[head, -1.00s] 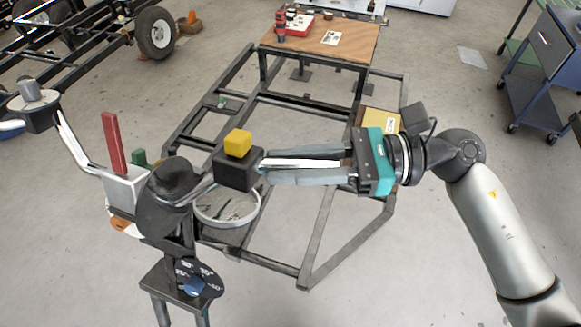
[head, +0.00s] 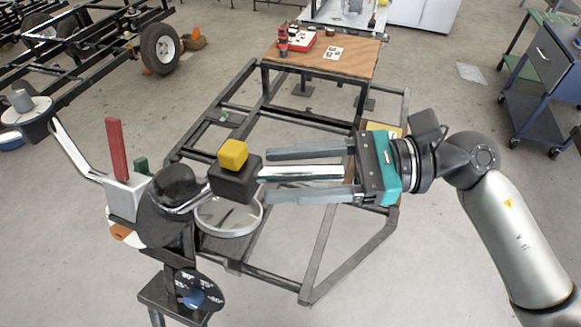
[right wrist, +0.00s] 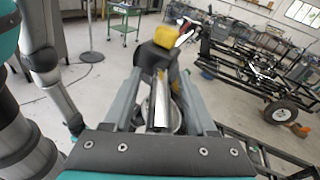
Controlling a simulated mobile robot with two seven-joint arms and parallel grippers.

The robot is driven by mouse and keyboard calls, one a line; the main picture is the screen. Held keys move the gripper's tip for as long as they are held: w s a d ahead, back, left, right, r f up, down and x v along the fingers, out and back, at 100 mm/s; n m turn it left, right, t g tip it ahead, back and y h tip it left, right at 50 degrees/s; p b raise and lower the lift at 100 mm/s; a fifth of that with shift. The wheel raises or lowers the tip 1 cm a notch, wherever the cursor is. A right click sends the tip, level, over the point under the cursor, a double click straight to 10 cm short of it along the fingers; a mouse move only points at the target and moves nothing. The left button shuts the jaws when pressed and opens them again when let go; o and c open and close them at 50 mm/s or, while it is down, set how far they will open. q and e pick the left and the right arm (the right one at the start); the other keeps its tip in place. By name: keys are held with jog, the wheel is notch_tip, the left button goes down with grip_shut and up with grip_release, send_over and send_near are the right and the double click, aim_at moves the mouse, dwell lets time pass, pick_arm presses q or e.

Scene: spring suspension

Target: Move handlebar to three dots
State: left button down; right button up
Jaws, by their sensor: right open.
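The suspension rig (head: 175,195) stands at lower left on a post. The handlebar is, as far as I can tell, the bright silver bar (head: 315,172) that sticks out to the right from a black block (head: 236,181) with a yellow cube (head: 233,153) on top. My right gripper (head: 269,175) is open, with one finger on each side of the bar and apart from it. In the right wrist view, the bar (right wrist: 161,100) lies between the two spread fingers. A dial (head: 195,287) with angle numbers sits low on the rig. I cannot make out three dots. My left gripper is out of view.
A red lever (head: 114,147) rises from the rig's white housing. A weight on a round pan (head: 26,110) is on its left arm. A black metal frame (head: 325,230) and a wooden-topped table (head: 350,65) stand behind. Clear floor (head: 430,280) lies at lower right.

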jog(key=d+r+b, duration=0.1)
jog(key=d+b, duration=0.1)
jog(key=d, duration=1.3)
jog(key=shift+w+r+b, duration=0.25)
jog(key=shift+r+b, duration=0.1)
